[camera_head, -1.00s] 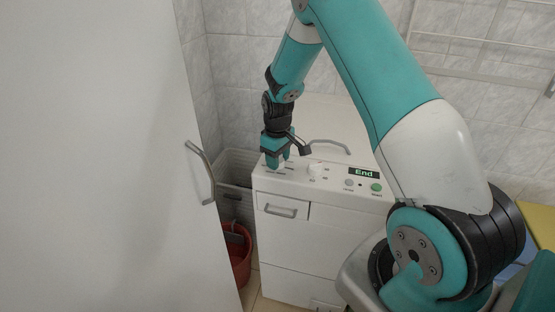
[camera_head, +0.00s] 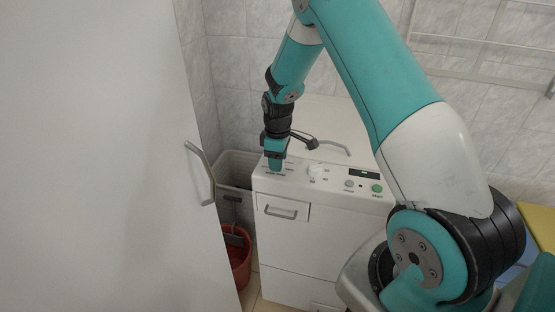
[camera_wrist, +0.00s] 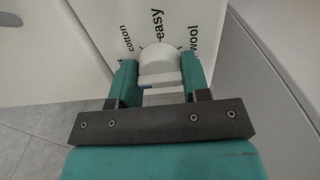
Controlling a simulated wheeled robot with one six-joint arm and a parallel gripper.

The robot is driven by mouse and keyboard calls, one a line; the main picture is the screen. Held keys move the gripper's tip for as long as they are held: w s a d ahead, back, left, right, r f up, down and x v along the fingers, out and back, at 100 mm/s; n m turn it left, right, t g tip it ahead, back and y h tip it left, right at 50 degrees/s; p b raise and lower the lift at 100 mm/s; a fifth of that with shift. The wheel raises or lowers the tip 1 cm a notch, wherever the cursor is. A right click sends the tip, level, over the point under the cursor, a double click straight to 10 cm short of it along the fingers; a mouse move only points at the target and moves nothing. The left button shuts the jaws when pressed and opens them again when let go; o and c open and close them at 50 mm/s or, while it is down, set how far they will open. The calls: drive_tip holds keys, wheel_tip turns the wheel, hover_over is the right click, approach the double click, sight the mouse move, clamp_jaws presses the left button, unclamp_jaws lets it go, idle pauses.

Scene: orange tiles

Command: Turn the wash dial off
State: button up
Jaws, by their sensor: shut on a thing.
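The white washing machine (camera_head: 290,237) stands in the middle of the head view, its control panel on top. The wash dial (camera_wrist: 159,62) is white and rounded, with "cotton", "easy" and "wool" printed around it in the wrist view. My gripper (camera_head: 276,167) points down at the left part of the panel. In the wrist view, its two teal fingers (camera_wrist: 160,80) are shut on the dial, one on each side. In the head view the fingers hide the dial. The panel's display (camera_head: 364,174) is dark.
Another white knob (camera_head: 315,170), a grey button (camera_head: 349,184) and a green button (camera_head: 376,188) lie right of my gripper. A white door (camera_head: 100,160) with a grey handle fills the left. A pale basket (camera_head: 235,170) and red bucket (camera_head: 240,262) stand between door and machine.

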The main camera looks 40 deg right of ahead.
drive_tip(key=o, duration=0.9)
drive_tip(key=shift+r, duration=0.1)
wheel_tip(320, 180, up, 17)
drive_tip(key=shift+r+b, duration=0.15)
drive_tip(key=shift+b, duration=0.9)
